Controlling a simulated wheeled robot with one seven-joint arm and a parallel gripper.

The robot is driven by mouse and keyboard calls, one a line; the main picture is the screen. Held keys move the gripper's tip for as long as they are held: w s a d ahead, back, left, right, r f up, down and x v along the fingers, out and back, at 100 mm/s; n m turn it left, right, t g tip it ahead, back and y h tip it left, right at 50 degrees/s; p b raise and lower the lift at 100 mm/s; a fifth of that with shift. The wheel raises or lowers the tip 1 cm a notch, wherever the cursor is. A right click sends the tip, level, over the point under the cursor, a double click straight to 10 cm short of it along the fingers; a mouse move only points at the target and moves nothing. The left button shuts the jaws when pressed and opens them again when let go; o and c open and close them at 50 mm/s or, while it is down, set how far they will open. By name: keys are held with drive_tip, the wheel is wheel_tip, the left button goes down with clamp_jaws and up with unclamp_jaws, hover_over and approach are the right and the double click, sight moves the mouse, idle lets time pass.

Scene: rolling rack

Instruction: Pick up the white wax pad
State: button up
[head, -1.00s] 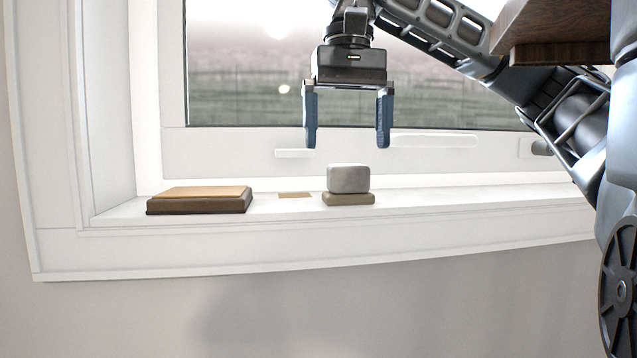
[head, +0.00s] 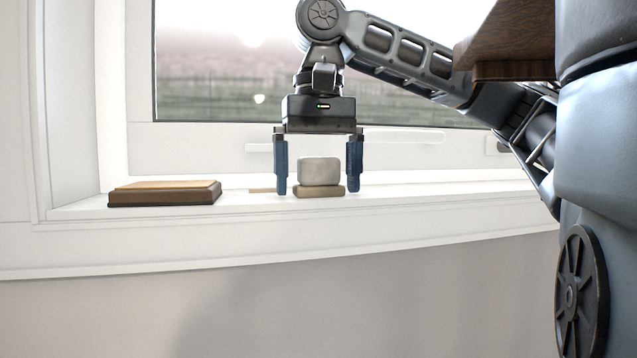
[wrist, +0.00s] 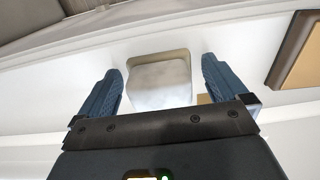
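The white wax pad (head: 319,171) is a pale, rounded block resting on a flat beige-grey block (head: 318,191) on the window sill. My gripper (head: 317,190) is open, pointing down, with one blue finger on each side of the pad. Gaps show between both fingers and the pad in the head view. In the wrist view the pad (wrist: 160,86) lies between the fingertips, and the beige block's edge (wrist: 158,56) shows just beyond it.
A brown block with a tan top (head: 164,192) sits on the sill at the left. A thin tan piece (head: 262,190) lies flat beside the left finger. The window frame (head: 210,150) rises behind. Bare white sill (head: 450,187) lies to the right.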

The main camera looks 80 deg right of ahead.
drive_tip(key=c, duration=1.1)
drive_tip(key=shift+o, duration=0.2)
drive_tip(key=shift+r, duration=0.1)
wheel_tip(320, 180, up, 10)
drive_tip(key=p, duration=0.2)
drive_tip(key=shift+p, duration=0.4)
drive_tip(key=o, duration=0.6)
drive_tip(key=c, duration=0.4)
